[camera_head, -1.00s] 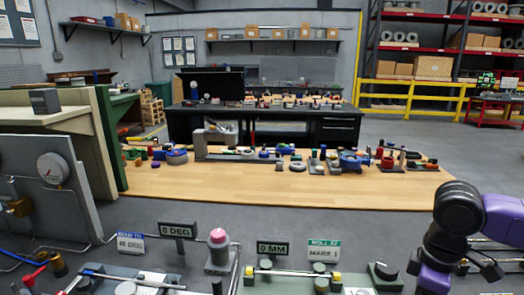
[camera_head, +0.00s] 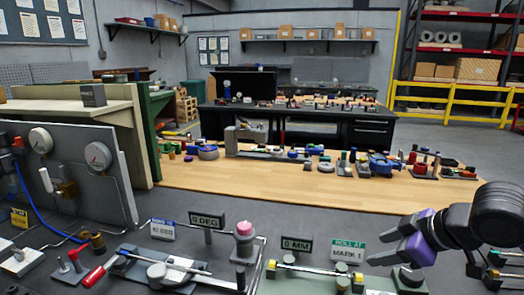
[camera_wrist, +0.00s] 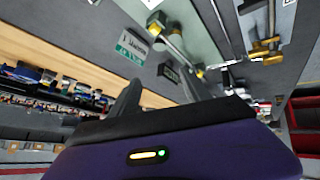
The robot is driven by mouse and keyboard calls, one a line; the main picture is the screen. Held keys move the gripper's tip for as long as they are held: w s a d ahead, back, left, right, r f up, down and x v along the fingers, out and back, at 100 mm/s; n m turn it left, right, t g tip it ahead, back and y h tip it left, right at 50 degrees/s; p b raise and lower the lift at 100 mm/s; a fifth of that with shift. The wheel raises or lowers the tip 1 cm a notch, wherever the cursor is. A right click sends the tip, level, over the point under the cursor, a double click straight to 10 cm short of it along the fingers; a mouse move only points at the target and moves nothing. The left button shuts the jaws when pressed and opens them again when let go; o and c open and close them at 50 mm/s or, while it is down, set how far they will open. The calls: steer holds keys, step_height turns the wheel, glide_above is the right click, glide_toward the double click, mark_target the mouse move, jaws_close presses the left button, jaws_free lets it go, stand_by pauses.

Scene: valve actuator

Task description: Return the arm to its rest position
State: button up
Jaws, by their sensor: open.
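My gripper (camera_head: 378,242) is at the lower right of the head view. Its grey fingers with purple parts point left, are spread apart and hold nothing. It is above the right part of the near bench, by the green "ROLL AT MARK 1" sign (camera_head: 348,250) and the grey-green fixture plate with a rod (camera_head: 318,273). In the wrist view the dark fingers (camera_wrist: 160,88) stand apart with only background between them. That view is strongly tilted and shows the same green sign (camera_wrist: 130,48).
A grey panel with gauges (camera_head: 98,155) stands at the left. The near bench holds a red-handled tool (camera_head: 97,272), a pink-topped knob (camera_head: 244,230) and display signs "0 DEG" (camera_head: 207,221) and "0 MM" (camera_head: 296,245). A wooden table (camera_head: 240,178) with many small parts stands behind.

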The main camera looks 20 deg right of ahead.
steer(key=w+a+r+t+y, duration=0.2)
steer(key=w+a+r+t, duration=0.2)
steer(key=w+a+r, duration=0.25)
steer(key=a+r+m+t, duration=0.1)
steer(key=a+r+t, duration=0.1)
steer(key=r+t, duration=0.3)
steer(key=a+r+m+t+y, duration=0.1)
steer(key=a+r+t, duration=0.15)
steer(key=r, duration=0.55)
steer(key=a+r+m+t, duration=0.1)
steer(key=a+r+t, duration=0.25)
steer(key=r, duration=0.25)
steer(key=s+f+m+g+h, duration=0.2)
steer(key=s+f+m+h, duration=1.05)
steer(key=f, duration=0.55)
steer(key=s+a+f+n+g+y, duration=0.3)
steer(key=s+f, duration=0.6)
steer(key=s, duration=0.3)
steer(key=s+a+f+n+g+y, duration=0.3)
steer(key=s+a+f+n+y, duration=0.2)
steer(key=s+f, duration=0.5)
steer(key=shift+s+a+f+n+y, duration=0.35)
steer(key=shift+s+a+n, duration=0.65)
steer(key=shift+a, duration=0.2)
